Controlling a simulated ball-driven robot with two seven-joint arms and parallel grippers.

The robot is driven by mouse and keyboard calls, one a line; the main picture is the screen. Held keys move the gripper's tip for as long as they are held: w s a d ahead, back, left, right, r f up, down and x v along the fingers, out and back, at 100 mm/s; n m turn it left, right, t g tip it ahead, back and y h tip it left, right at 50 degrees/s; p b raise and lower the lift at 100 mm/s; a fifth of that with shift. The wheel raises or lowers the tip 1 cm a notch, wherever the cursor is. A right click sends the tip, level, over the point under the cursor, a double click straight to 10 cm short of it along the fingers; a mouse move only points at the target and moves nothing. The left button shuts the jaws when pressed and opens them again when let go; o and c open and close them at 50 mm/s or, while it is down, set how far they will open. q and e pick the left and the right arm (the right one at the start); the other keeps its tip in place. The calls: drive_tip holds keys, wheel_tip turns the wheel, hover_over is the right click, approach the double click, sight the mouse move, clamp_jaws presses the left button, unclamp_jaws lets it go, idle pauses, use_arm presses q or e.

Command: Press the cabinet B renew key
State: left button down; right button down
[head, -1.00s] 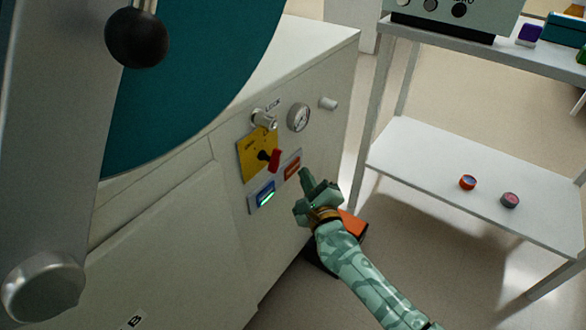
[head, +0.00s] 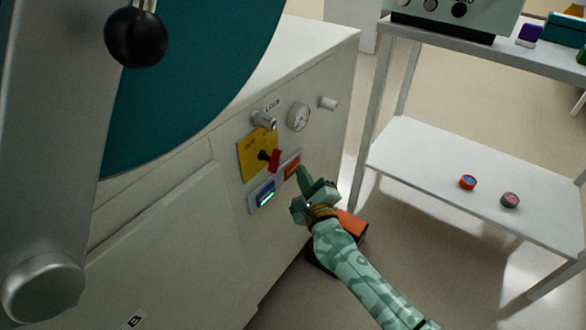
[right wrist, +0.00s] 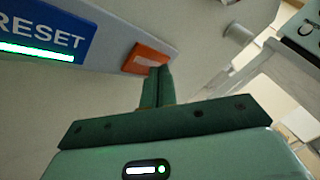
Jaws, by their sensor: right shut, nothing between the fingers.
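Cabinet B is the white cabinet (head: 170,235) with a "B" label (head: 133,321) low on its front. Its panel holds a blue key (head: 264,195) with a lit green bar, which reads RESET in the right wrist view (right wrist: 45,30). Up and right of it is an orange-red key (head: 292,166), also in the right wrist view (right wrist: 150,57); its lettering is not readable. My right gripper (head: 303,173) is shut and empty, with its fingertips at the orange-red key's lower right edge. I cannot tell whether they touch. My left gripper is not in view.
A yellow plate with a red-and-black switch (head: 272,159), a lock (head: 264,120), a gauge (head: 299,117) and a peg (head: 328,103) sit near the keys. A teal disc (head: 190,80) fills the upper left. A shelf unit (head: 480,205) stands right.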

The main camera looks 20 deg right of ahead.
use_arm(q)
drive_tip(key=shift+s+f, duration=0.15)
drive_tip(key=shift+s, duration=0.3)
use_arm(e)
drive_tip(key=shift+w+a, duration=0.2)
drive_tip(key=shift+w, duration=0.1)
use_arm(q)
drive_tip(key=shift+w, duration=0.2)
use_arm(e)
drive_tip(key=shift+s+d, duration=0.25)
drive_tip(key=shift+s, duration=0.1)
drive_tip(key=shift+s+d+r, duration=0.1)
drive_tip(key=shift+s+d, duration=0.1)
drive_tip(key=shift+s, duration=0.05)
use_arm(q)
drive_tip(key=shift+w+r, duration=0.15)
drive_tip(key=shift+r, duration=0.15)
